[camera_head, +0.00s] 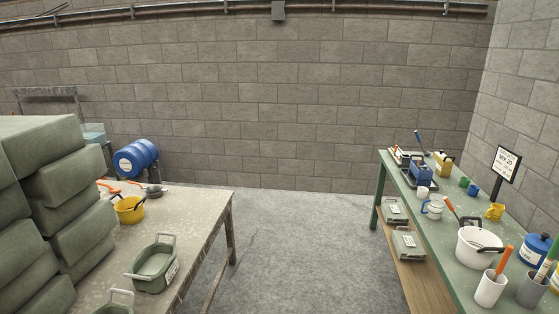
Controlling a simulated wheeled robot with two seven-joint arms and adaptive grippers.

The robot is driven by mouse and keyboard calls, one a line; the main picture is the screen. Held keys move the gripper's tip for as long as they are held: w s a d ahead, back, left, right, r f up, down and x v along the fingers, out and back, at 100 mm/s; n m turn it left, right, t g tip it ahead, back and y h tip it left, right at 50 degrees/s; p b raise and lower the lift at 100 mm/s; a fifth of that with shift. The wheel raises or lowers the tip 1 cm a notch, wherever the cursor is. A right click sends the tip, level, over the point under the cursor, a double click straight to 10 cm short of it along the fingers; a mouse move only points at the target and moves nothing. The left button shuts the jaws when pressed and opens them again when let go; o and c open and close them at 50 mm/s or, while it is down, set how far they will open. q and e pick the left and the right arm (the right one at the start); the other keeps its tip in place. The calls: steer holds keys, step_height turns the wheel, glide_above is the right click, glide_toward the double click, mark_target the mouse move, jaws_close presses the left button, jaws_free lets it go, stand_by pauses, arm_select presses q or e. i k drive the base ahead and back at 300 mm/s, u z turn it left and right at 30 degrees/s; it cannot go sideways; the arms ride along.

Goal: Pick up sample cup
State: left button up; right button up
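Several small cups stand on the green bench (447,228) at the right. They include a small white cup (422,193), a pale mug-like vessel with a handle (433,210), a green cup (463,182), a blue cup (473,190) and a yellow cup with a handle (495,212). I cannot tell which is the sample cup. A larger white cup (489,292) at the near end holds an orange-handled tool. Neither of my grippers is in view.
A white bucket (477,254), a blue lidded pot (536,250) and a sign (506,163) crowd the right bench. The floor (300,250) between is clear.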

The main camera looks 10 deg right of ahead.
mark_target(422, 192)
steer(key=z, duration=0.25)
steer(key=i, duration=2)
steer(key=z, duration=1.4)
steer(key=i, duration=1.65)
steer(key=z, duration=0.9)
